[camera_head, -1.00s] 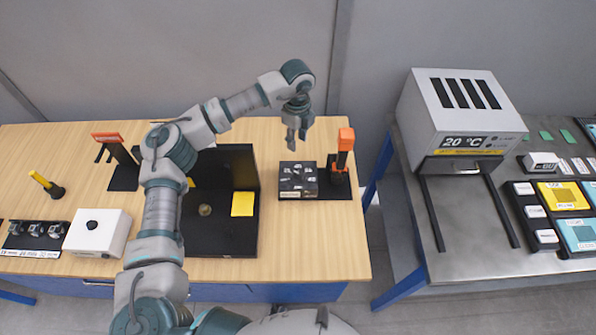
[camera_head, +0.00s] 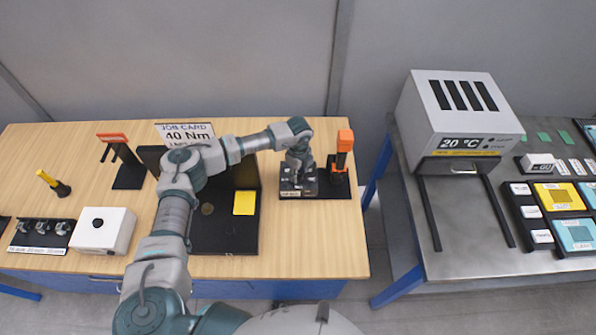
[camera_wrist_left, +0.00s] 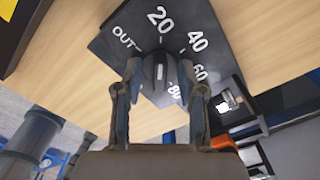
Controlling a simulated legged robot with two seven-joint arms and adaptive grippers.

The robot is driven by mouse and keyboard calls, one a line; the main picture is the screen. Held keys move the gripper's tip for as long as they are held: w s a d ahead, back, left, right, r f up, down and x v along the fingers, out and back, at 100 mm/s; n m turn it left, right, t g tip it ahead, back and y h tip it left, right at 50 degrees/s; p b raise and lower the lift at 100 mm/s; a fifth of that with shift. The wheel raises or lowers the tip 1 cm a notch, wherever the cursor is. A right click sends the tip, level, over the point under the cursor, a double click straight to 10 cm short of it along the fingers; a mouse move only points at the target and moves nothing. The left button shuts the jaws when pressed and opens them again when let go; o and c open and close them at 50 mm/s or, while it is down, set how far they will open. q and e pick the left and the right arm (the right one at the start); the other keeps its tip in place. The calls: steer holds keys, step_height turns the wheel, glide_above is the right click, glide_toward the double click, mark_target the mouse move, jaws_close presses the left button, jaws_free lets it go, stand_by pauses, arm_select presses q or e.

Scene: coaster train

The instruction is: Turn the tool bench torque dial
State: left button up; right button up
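The torque dial is a dark round knob (camera_wrist_left: 160,74) with a white pointer line, on a black plate (camera_wrist_left: 112,45) marked OUT, 20, 40, 60 and 80. The pointer line lies roughly along the 20 tick direction. My left gripper (camera_wrist_left: 161,66) straddles the knob, one finger on each side, with narrow gaps seeming to show. In the head view my left gripper (camera_head: 297,180) is down over the dial box (camera_head: 284,194) and hides most of its top. A job card (camera_head: 186,133) reading 40 Nm stands behind my arm. My right gripper is not in view.
An orange-topped black tool (camera_head: 344,150) stands just right of the dial box. A black stand with a yellow pad (camera_head: 244,203) is to its left. A white box (camera_head: 102,231) sits further left. A grey oven (camera_head: 460,115) is on the separate right table.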

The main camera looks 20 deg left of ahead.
arm_select(q)
steer(key=shift+d, duration=0.2)
steer(key=shift+c, duration=0.7)
jaws_close()
steer(key=shift+a, duration=0.2)
